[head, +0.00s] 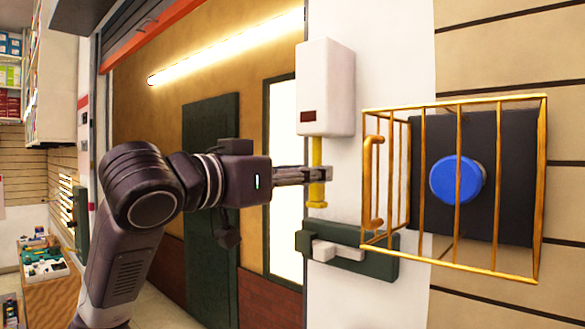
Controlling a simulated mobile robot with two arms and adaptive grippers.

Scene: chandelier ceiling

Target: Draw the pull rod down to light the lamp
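The pull rod (316,152) is yellow and hangs upright from the underside of a white wall box (326,90) with a small dark red window. Its wider yellow lower end (316,204) shows below my gripper. My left gripper (318,175) is at the rod's mid-height, its fingers level and crossing it. The fingers lie close together in this view. Whether they press on the rod cannot be made out. A long tube lamp (225,47) glows warm white at the upper left. My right gripper is not in view.
A gold wire cage (459,258) surrounds a blue button (457,180) on a black plate, close to the right of the rod. A dark green plate with a white lever (338,251) sits below the rod.

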